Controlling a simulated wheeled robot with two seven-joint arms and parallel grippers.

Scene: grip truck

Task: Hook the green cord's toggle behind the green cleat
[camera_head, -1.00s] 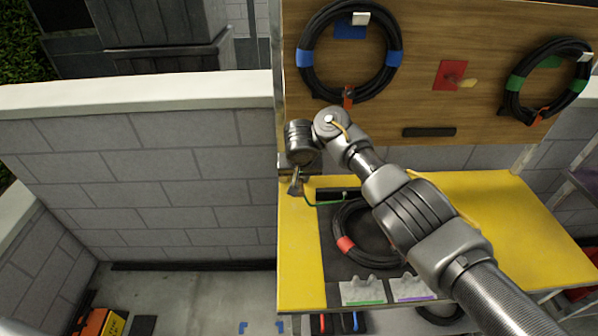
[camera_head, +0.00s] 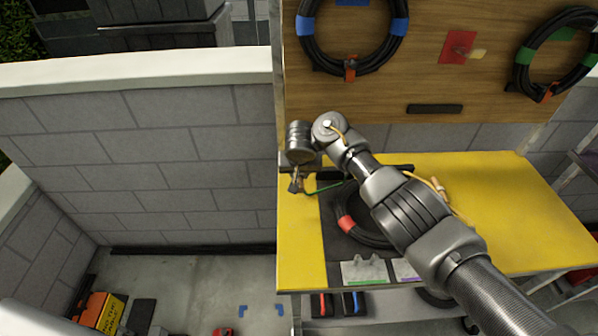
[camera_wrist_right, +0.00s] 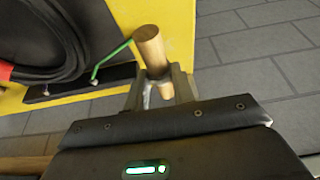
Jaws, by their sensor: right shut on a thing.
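My right gripper (camera_head: 296,183) is over the yellow table's left edge, with its fingers shut on a wooden toggle (camera_wrist_right: 150,50). The toggle sticks out beyond the fingers in the right wrist view. The green cord (camera_wrist_right: 113,62) runs from the toggle to a dark bar (camera_wrist_right: 80,85); in the head view the green cord (camera_head: 325,188) runs right from the gripper. A pale ridged piece with a green strip, apparently the green cleat (camera_head: 364,271), is at the table's front edge, right of and nearer than the gripper. My left gripper is out of view.
A black cable coil with a red band (camera_head: 346,223) lies on the table (camera_head: 303,250). A similar purple-striped piece (camera_head: 404,268) stands beside the green one, partly behind my arm. A yellow cord's toggle (camera_head: 440,187) lies farther right. The wooden board (camera_head: 400,80) rises behind.

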